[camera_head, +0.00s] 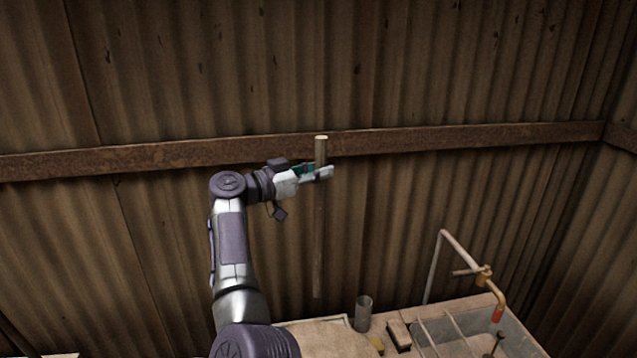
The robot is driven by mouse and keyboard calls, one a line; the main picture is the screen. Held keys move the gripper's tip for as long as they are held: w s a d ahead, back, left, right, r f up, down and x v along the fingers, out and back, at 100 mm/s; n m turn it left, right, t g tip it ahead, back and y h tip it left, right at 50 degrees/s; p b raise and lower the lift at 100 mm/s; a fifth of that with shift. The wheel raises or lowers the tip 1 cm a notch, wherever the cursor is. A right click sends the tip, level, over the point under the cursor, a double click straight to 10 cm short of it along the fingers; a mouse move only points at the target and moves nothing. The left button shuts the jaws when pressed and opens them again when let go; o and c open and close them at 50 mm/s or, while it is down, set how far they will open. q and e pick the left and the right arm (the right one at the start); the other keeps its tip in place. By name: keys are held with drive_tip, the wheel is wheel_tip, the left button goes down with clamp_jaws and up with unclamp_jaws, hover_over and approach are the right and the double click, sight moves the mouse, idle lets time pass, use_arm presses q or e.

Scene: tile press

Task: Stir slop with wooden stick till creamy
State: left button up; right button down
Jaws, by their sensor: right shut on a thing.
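My right gripper (316,173) is shut on the wooden stick (318,245), near the stick's top end. The stick hangs upright in front of the corrugated wall. Its top stands out above the fingers and its thin lower end hangs over the back of the worktop; I cannot tell its height above it. No slop can be made out in this view. My left gripper is not in view.
The worktop holds a pale sheet or board (325,340), a grey metal cup (363,314) and a small block (399,334). At the right is a basin (520,342) with a pipe tap (461,250). A rusty beam (450,138) crosses the wall behind.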

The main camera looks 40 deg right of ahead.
sight(319, 138)
drive_tip(key=shift+r, duration=3.35)
